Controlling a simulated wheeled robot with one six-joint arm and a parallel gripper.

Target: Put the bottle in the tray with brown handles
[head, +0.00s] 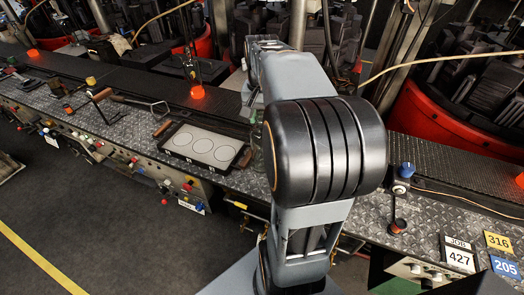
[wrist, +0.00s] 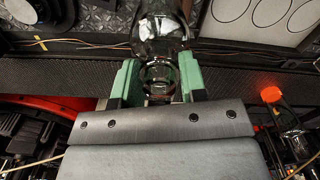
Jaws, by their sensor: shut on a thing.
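The clear glass bottle (wrist: 160,22) stands out between the green fingers of my gripper (wrist: 157,78) in the wrist view. The gripper is shut on the bottle's narrower end, and the wider body points to the top of that view. In the head view my arm hides the gripper and most of the bottle; a bit of clear glass shows beside the arm. The tray (head: 203,146) is dark-rimmed with a pale inside marked by three circles and brown handles at its ends. It lies on the bench just left of my arm, and partly shows at the wrist view's upper right (wrist: 282,42).
The tread-plate bench (head: 125,122) runs across the view. Long-handled tools (head: 140,103) lie left of the tray. A red-orange lamp (head: 197,92) stands behind it. A blue-knobbed lever (head: 405,170) and number signs (head: 458,257) are at the right.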

